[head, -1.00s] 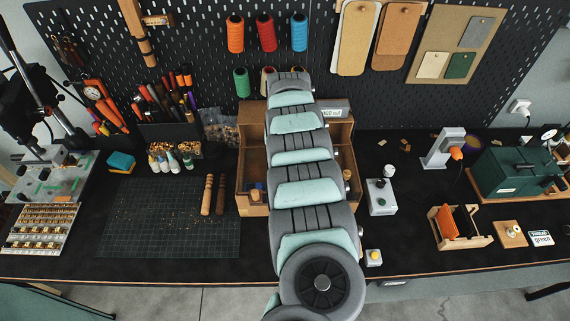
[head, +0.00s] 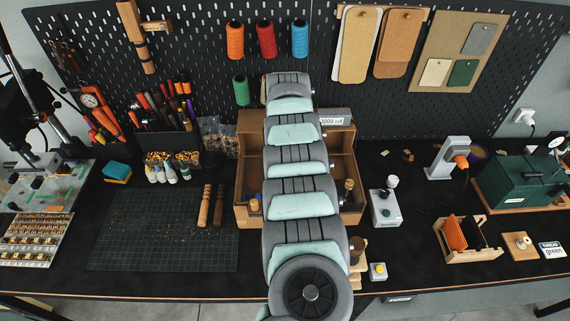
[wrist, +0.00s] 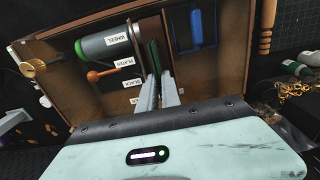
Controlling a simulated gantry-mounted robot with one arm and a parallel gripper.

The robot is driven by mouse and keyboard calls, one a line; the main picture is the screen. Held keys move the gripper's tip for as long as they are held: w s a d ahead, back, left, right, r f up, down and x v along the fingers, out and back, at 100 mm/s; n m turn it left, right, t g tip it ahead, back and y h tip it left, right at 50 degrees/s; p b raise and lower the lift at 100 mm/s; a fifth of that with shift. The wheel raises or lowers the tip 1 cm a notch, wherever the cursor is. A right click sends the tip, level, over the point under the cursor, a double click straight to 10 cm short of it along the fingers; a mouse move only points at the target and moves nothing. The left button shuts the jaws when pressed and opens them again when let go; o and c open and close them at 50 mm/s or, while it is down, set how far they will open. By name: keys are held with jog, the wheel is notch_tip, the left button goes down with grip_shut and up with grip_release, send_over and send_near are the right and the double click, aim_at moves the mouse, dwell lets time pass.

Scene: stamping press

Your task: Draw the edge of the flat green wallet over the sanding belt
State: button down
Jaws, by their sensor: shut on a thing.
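In the wrist view my gripper (wrist: 158,84) is shut on a thin dark green piece, the flat wallet (wrist: 153,55), which stands edge-on between the fingers and points away from me. Just beside it is the belt sander (wrist: 106,44), with a grey cylinder, a green ring and labels reading wheel and platen. A brown upright strip next to the wallet looks like the belt; whether they touch I cannot tell. In the head view my arm covers the gripper, the wallet and most of the sander.
The sander sits in a brown open-fronted box (head: 247,208), whose walls stand close around my gripper. An orange lever (wrist: 103,74) and a brass knob (wrist: 33,68) stick out at left. A blue-framed holder (wrist: 195,28) is at right. The cutting mat (head: 150,240) is mostly clear.

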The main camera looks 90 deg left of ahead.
jog(key=shift+d+r+p, duration=0.2)
jog(key=shift+d+p, duration=0.45)
jog(key=shift+p, duration=0.25)
jog(key=shift+s+d+f+p, duration=0.1)
jog(key=shift+d+f+p, duration=0.1)
jog(key=shift+d+p, duration=0.6)
jog(key=shift+f+b, duration=0.1)
jog(key=shift+b, duration=0.2)
jog(key=shift+a+f+b, duration=0.1)
jog(key=shift+a+b, duration=0.05)
jog(key=shift+b, duration=0.2)
jog(key=shift+a+b, duration=0.75)
jog(key=shift+b, duration=0.45)
jog(key=shift+a+b, duration=0.6)
jog(key=shift+b, duration=0.05)
jog(key=shift+r, duration=0.2)
jog(key=shift+r, duration=0.1)
jog(key=shift+r+p, duration=1.05)
jog(key=shift+r, duration=2.4)
